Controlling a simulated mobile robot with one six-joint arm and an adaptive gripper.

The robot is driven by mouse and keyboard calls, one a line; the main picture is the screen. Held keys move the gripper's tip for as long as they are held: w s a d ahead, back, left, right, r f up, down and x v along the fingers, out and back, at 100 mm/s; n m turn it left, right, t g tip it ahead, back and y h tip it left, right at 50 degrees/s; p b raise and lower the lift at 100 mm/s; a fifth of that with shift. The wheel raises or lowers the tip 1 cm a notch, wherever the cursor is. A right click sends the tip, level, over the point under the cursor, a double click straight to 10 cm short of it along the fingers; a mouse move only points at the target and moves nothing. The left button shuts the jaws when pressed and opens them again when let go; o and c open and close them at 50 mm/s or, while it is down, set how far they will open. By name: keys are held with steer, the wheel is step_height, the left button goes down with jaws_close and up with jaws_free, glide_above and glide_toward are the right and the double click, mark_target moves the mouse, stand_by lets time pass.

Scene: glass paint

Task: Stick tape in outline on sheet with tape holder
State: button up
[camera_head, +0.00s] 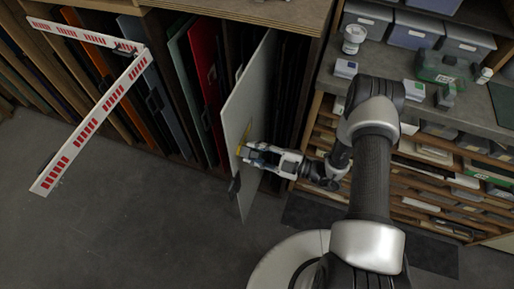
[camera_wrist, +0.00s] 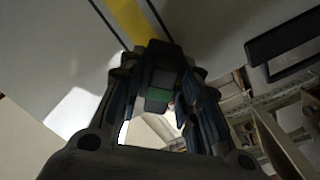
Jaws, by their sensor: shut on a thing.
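The pale sheet (camera_head: 257,85) stands upright on edge, partly out of the rack. A yellow strip of tape (camera_head: 244,137) lies on its face. In the wrist view the yellow tape (camera_wrist: 127,20) runs between two dark outline lines on the sheet (camera_wrist: 62,38). My gripper (camera_head: 246,153) is close to the sheet at the lower end of the yellow strip. It is shut on the tape holder, a dark block with a green part (camera_wrist: 160,92), whose far end meets the tape. Whether the holder touches the sheet is hard to tell.
A red-and-white barrier (camera_head: 103,108) stands at left. Several coloured panels, including a red one (camera_head: 203,75), stand in the rack. A counter (camera_head: 400,72) with boxes is at right, above shelves. A dark handle-like bar (camera_wrist: 285,42) shows in the wrist view. Floor (camera_head: 130,220) is clear at lower left.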

steer(key=shift+v, duration=2.95)
steer(key=shift+v, duration=1.55)
steer(key=shift+w+r, duration=0.1)
